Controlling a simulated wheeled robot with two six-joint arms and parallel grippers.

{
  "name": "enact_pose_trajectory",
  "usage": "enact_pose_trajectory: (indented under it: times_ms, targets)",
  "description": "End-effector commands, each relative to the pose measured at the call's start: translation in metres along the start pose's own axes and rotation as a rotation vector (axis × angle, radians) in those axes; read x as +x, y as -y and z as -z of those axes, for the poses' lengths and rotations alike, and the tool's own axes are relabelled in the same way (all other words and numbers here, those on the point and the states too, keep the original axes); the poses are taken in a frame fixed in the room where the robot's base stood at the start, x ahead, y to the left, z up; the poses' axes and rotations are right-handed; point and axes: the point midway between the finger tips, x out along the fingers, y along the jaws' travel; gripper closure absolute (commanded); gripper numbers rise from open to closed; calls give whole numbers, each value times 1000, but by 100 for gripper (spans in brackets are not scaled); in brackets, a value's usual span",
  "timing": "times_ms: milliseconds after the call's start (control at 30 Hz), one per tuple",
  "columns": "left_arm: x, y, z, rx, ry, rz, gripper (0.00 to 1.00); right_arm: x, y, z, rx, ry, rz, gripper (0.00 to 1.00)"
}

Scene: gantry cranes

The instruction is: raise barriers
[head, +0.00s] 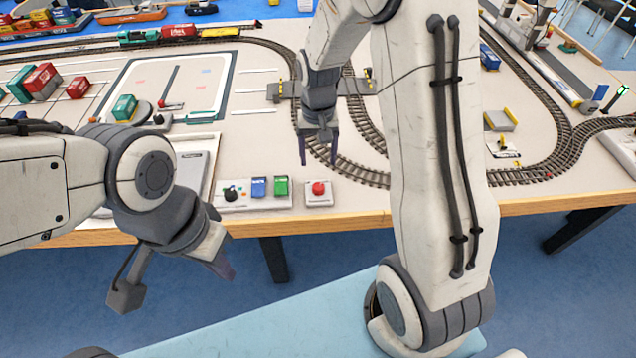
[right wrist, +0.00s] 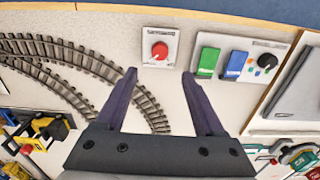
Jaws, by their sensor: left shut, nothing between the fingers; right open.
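A white box with a red button (head: 319,188) sits near the table's front edge; the red button also shows in the right wrist view (right wrist: 160,50). The level crossing's grey deck (head: 353,87) spans the tracks behind my right gripper. Yellow-and-black barrier parts (head: 276,91) stand at the crossing and show in the right wrist view (right wrist: 48,128); I cannot tell the angle of their arms. My right gripper (head: 318,162) is open and empty, pointing down above the table behind the button box and apart from it. My left gripper (head: 222,268) is shut and empty, in front of the table edge.
Left of the button box is a panel with a green switch (head: 281,186), a blue switch (head: 259,187) and a black knob (head: 231,193). Curved train track (head: 362,172) runs just right of it. A toy train (head: 178,33) and containers (head: 40,80) stand farther back.

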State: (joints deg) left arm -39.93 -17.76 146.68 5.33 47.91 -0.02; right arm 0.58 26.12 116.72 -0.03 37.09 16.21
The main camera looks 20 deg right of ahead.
Motion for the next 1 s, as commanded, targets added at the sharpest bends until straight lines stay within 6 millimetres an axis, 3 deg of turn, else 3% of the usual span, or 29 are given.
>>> enact_pose_trajectory:
  times_ms: [500, 700, 967, 1000]
  targets:
    - [-1, 0, 0, 0, 0, 0, 100, 85, -2, -2, 1, 6, -1, 29]
    - [-1, 0, 0, 0, 0, 0, 100, 99, -2, -1, 1, 2, 0, 29]
    - [-1, 0, 0, 0, 0, 0, 100, 100, -2, -1, 1, 1, 0, 29]
    - [0, 0, 0, 0, 0, 0, 100, 100, -2, -1, 1, 1, 0, 37]
